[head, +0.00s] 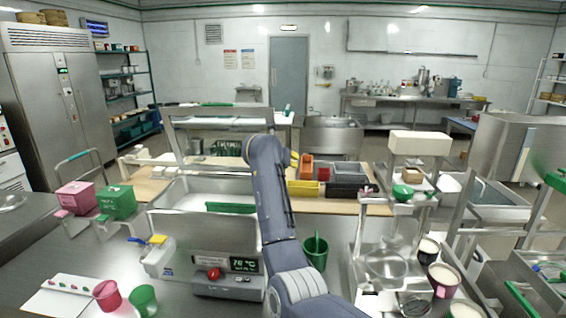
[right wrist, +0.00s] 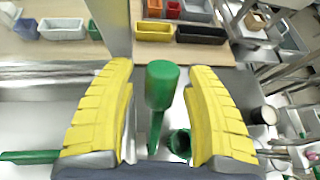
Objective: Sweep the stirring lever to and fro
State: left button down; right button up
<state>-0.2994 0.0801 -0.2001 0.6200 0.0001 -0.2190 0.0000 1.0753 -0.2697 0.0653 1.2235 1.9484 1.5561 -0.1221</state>
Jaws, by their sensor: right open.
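In the right wrist view a green lever (right wrist: 162,88) with a thick round grip stands between the two yellow fingers of my right gripper (right wrist: 163,100). Gaps show on both sides, and the fingers are open. In the head view only a yellow bit of the right gripper (head: 294,158) shows past my arm, which hides the lever's grip. The control box with a red knob and lit display (head: 228,270) stands left of my arm. My left gripper is not in view.
A green cup (head: 315,252) stands right of my arm. A metal basin (head: 178,192) with a green bar (head: 230,208) lies to the left. Yellow, orange and dark bins (head: 347,180) stand on the wooden board behind. Cups and a glass bowl (head: 387,268) crowd the right.

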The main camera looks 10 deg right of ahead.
jog(key=v, duration=0.7)
jog(key=shift+s, duration=0.2)
jog(key=shift+a+r, duration=0.1)
